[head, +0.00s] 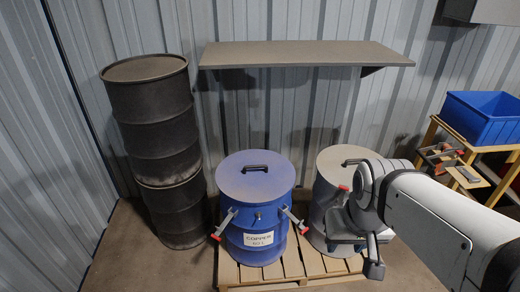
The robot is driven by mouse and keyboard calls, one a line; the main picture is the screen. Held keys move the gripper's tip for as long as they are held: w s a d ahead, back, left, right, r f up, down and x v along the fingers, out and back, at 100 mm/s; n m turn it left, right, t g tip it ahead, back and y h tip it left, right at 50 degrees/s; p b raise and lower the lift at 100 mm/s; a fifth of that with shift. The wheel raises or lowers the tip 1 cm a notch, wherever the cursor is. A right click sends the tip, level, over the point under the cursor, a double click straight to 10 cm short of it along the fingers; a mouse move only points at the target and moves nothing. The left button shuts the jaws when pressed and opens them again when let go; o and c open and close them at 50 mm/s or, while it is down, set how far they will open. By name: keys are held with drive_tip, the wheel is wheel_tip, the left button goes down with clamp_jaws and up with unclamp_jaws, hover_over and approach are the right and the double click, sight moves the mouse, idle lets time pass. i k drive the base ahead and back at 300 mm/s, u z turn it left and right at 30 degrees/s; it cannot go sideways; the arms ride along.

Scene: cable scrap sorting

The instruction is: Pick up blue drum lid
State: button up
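The blue drum lid (256,177) lies flat on top of the blue drum (257,222), with a black bar handle (255,168) at its middle. My gripper (374,264) is at the end of the white arm, right of the blue drum and in front of the grey drum. It is apart from the blue lid. Its fingers are too unclear to judge.
A grey drum (325,190) with a lid stands on the same pallet (270,283), partly hidden by my arm. Two stacked dark drums (155,115) stand at left. A wall shelf (305,55) hangs above. A blue bin (482,118) sits on a wooden stand at right.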

sight(249, 177)
drive_tip(key=z, duration=0.05)
drive_tip(key=k, duration=0.8)
drive_tip(key=u, duration=0.55)
drive_tip(key=i, duration=2.05)
drive_tip(key=z, duration=0.65)
